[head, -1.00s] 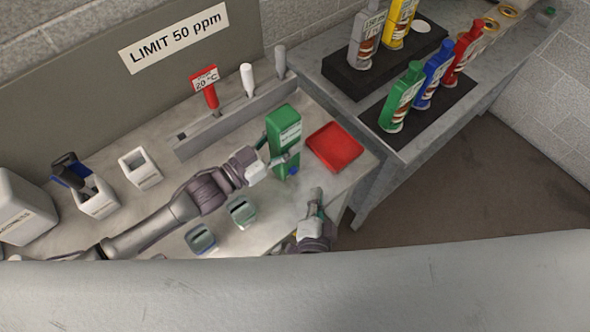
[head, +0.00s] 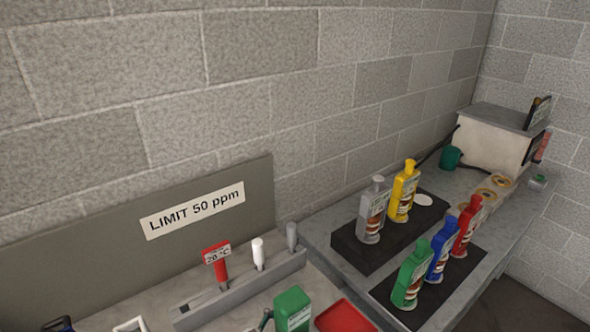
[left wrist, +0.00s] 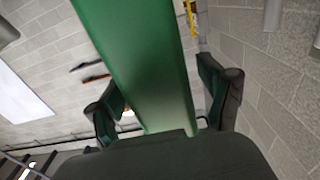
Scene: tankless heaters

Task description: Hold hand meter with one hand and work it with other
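A green box-shaped device, which I take for the hand meter (head: 293,308), shows only its top part at the bottom edge of the head view. In the left wrist view the green body (left wrist: 145,65) runs between the two fingers of my left gripper (left wrist: 161,82). The fingers lie along its two sides and appear closed on it. In the head view only a small part of that gripper shows beside the meter. My right gripper is outside both current views. The meter's face and any buttons are hidden.
A red tray (head: 345,318) lies right of the meter. A grey rack (head: 240,291) behind holds a red 20 °C probe (head: 216,266) and two others. A "LIMIT 50 ppm" sign (head: 193,213) is on the back panel. The side table carries several bottles, including a green one (head: 411,274).

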